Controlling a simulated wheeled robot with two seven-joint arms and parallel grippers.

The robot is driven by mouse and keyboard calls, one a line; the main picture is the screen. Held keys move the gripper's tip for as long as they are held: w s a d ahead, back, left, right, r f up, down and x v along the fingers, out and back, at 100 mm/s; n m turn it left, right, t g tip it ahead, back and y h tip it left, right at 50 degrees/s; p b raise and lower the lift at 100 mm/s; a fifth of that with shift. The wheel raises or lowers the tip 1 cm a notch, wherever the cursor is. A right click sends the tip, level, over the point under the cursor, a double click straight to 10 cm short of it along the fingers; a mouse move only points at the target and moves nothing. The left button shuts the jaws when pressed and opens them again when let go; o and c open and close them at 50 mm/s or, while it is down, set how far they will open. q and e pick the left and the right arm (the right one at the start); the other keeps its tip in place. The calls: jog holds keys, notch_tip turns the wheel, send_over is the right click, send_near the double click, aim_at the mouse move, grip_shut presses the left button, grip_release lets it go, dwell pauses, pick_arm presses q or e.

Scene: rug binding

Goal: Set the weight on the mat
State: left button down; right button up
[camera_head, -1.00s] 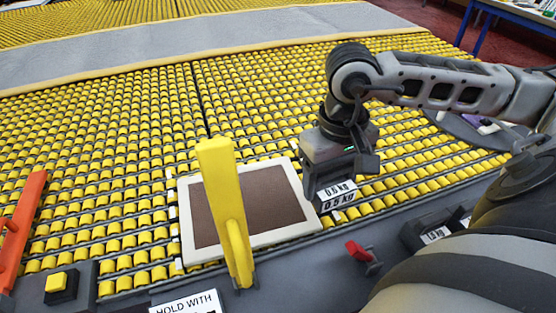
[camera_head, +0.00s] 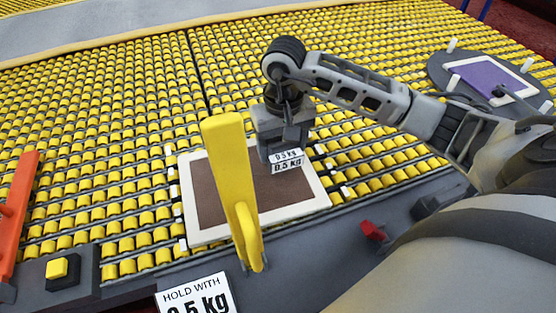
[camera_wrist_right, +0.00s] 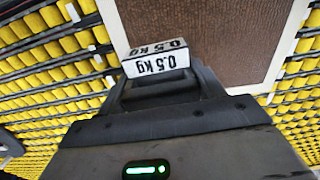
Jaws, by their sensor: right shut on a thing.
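The weight, a small block labelled 0.5 kg (camera_head: 287,161), is held in my right gripper (camera_head: 280,150), which is shut on it. It also shows at the jaws in the right wrist view (camera_wrist_right: 157,62). The mat, brown with a white border (camera_head: 310,203), lies on the yellow rollers. In the head view the weight appears over the mat's right part; I cannot tell the exact gap beneath it. In the right wrist view the brown mat surface (camera_wrist_right: 215,30) lies beyond the weight. My left gripper is not in view.
A yellow upright lever (camera_head: 225,150) stands in front of the mat and hides part of it. An orange bar (camera_head: 22,215), a yellow button (camera_head: 62,268) and a red knob (camera_head: 372,230) are along the front. A round plate with a purple patch (camera_head: 490,80) is at right.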

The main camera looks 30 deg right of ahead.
aim_at(278, 157)
jog(key=shift+w+a+f, duration=0.1)
jog(key=shift+w+f, duration=0.05)
jog(key=shift+w, duration=0.05)
jog(key=shift+w+f, duration=0.1)
jog(key=shift+f, duration=0.1)
jog(key=f, duration=0.1)
jog(key=f+b, duration=0.1)
jog(key=f, duration=0.1)
jog(key=shift+w+a+f+b, duration=0.15)
jog(key=shift+w+f+b, duration=0.1)
jog(key=shift+b, duration=0.15)
jog(key=shift+f, duration=0.2)
jog(key=o, duration=1.3)
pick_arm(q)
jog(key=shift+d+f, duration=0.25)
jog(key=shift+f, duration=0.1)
pick_arm(e)
jog(key=shift+o, duration=0.2)
